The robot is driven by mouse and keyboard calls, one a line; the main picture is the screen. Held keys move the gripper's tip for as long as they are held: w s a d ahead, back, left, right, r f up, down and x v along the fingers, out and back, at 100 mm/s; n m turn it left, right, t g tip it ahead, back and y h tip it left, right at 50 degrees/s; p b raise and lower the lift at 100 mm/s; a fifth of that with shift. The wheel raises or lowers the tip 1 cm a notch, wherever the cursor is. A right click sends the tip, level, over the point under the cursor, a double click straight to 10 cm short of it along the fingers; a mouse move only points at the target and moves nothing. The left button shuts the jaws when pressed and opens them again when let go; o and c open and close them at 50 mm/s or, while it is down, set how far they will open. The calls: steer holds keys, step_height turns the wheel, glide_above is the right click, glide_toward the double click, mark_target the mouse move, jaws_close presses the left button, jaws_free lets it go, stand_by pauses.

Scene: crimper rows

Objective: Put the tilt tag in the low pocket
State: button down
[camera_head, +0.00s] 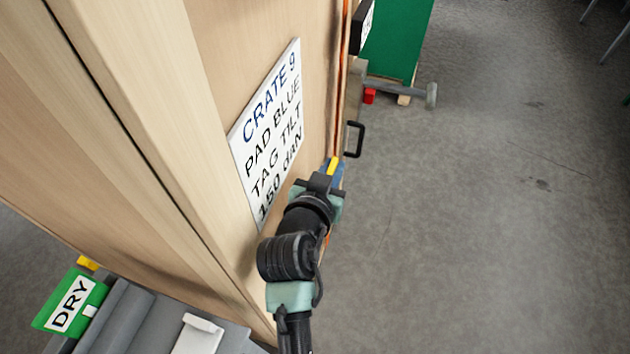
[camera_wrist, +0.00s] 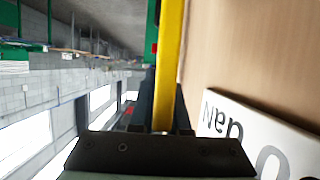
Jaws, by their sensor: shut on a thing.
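My gripper (camera_head: 331,176) is beside the face of a wooden crate (camera_head: 235,40), near its far vertical edge. It is shut on a yellow strip (camera_head: 333,165), which may be the tilt tag. A blue part shows next to the strip in the head view; I cannot tell whether it belongs to it. In the wrist view the yellow strip (camera_wrist: 169,60) stands between the fingers (camera_wrist: 164,110), close beside the wood. I cannot make out the low pocket in either view.
A white placard (camera_head: 268,135) reads CRATE 9, PAD BLUE, TAG TILT, 150 daN. A black handle (camera_head: 356,140) juts out just beyond my gripper. A grey bar (camera_head: 400,86) and a green panel (camera_head: 395,40) stand further back.

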steer(key=w+a+f+p, duration=0.1)
steer(key=a+f, duration=0.2)
steer(key=f, duration=0.4)
steer(key=shift+f, duration=0.1)
steer(key=c, duration=0.9)
jaws_free()
